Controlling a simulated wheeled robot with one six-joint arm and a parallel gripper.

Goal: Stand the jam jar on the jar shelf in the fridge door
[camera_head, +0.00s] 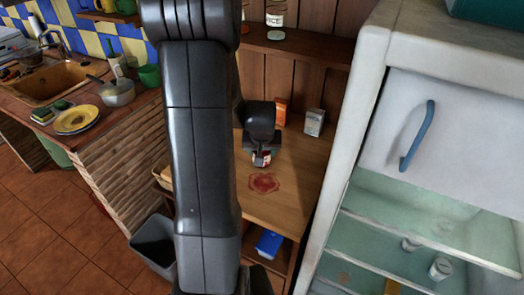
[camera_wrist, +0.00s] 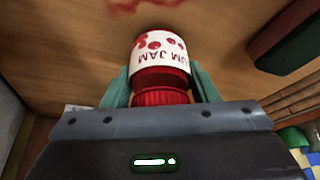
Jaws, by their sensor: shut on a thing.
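The jam jar (camera_head: 262,160) has red contents and a white label with red lettering. It is upside down in the wrist view (camera_wrist: 160,52). My gripper (camera_wrist: 160,88) is shut on it, with one greenish finger on each side near the red lid. In the head view the jar is at or just above the wooden cabinet top; I cannot tell if it touches. The fridge (camera_head: 362,130) stands at the right, with its lower inside showing glass shelves. I cannot make out the door's jar shelf.
A red stain (camera_head: 264,184) marks the wooden cabinet top (camera_head: 290,190) in front of the jar. Small boxes (camera_head: 314,122) stand behind it. A blue-handled white panel (camera_head: 417,135) covers the fridge's upper part. Small jars (camera_head: 441,268) stand inside. A grey bin (camera_head: 153,244) is on the floor.

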